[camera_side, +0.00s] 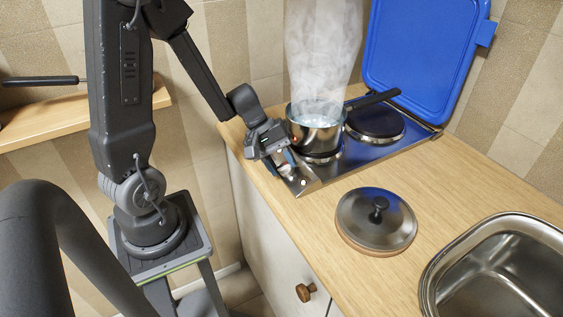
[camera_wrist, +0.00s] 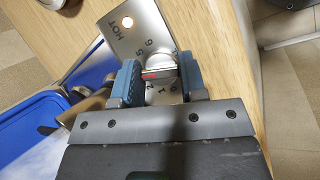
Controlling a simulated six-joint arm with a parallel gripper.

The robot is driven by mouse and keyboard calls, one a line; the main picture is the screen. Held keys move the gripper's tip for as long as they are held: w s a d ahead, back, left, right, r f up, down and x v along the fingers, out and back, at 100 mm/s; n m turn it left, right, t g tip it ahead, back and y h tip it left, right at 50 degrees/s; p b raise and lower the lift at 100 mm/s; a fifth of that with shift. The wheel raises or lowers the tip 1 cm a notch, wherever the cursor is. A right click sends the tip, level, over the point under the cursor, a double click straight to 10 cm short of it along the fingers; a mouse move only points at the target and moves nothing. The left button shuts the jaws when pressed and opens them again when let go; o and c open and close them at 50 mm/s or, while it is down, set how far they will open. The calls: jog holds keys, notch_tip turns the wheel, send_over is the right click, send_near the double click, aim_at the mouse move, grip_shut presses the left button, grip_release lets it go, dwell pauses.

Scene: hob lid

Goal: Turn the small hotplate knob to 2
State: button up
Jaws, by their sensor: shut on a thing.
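My gripper (camera_wrist: 161,80) is shut on a silver knob (camera_wrist: 160,64), with one blue finger pad on each side of it. A red mark shows on the knob; I cannot tell which number it points at.
A steaming pot (camera_side: 316,135) stands on the front hotplate, close beside my gripper, its black handle pointing back right. A bare dark hotplate (camera_side: 375,122) lies behind it. The blue hob lid (camera_side: 420,50) stands raised. A pot lid (camera_side: 376,222) lies on the counter near the sink (camera_side: 440,262).

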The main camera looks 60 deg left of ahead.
dwell(0.4)
jog(key=o, duration=0.9)
jog(key=v, duration=1.3)
jog(key=shift+s+a+r, duration=0.2)
jog(key=shift+a+r, duration=0.05)
jog(key=shift+r, duration=0.05)
